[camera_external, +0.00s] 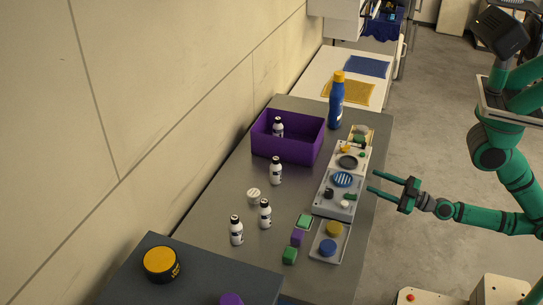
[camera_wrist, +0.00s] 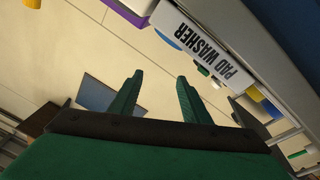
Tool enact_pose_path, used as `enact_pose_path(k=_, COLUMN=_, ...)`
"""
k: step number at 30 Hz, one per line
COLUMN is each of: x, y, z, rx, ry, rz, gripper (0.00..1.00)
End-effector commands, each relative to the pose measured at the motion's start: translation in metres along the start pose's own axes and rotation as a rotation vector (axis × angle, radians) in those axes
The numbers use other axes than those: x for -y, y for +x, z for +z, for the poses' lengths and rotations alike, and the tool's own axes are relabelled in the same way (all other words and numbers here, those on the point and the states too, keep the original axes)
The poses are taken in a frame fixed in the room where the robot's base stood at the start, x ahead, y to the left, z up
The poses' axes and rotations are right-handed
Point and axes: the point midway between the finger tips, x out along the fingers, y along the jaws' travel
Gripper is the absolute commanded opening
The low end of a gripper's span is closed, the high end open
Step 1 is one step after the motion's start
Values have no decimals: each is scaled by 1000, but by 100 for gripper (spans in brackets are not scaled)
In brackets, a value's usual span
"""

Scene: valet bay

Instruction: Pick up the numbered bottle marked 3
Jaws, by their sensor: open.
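Several small white bottles with black caps and dark labels stand upright in the external view. One bottle (camera_external: 275,170) is in front of the purple bin, and another (camera_external: 278,128) stands inside it. Two more, a bottle (camera_external: 264,213) and a bottle (camera_external: 236,230), stand nearer on the grey counter. Their numbers are too small to read, so I cannot tell which is marked 3. My gripper (camera_external: 371,181) is open and empty at the counter's right edge, beside the grey tray and apart from the bottles. Its fingers also show in the wrist view (camera_wrist: 160,76), with no bottle between them.
The purple bin (camera_external: 288,153) and a tall blue bottle (camera_external: 336,104) stand farther back. A grey tray (camera_external: 324,207) with pads lies between my gripper and the bottles. Coloured blocks (camera_external: 289,255) lie in front. The wrist view shows a PAD WASHER sign (camera_wrist: 202,48).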

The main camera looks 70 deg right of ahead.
Motion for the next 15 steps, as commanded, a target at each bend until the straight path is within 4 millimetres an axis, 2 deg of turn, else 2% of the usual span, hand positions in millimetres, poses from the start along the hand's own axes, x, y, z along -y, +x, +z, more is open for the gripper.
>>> enact_pose_path(k=1, x=-3, y=14, z=-12, rx=-46, ry=-21, rz=16, gripper=43)
enact_pose_path(k=9, x=-21, y=79, z=-89, rx=-284, ry=-168, rz=121, gripper=43)
enact_pose_path(k=12, x=-19, y=104, z=-110, rx=-339, ry=-225, rz=123, gripper=43)
enact_pose_path(k=15, x=-8, y=133, z=-120, rx=-359, ry=-280, rz=81, gripper=43)
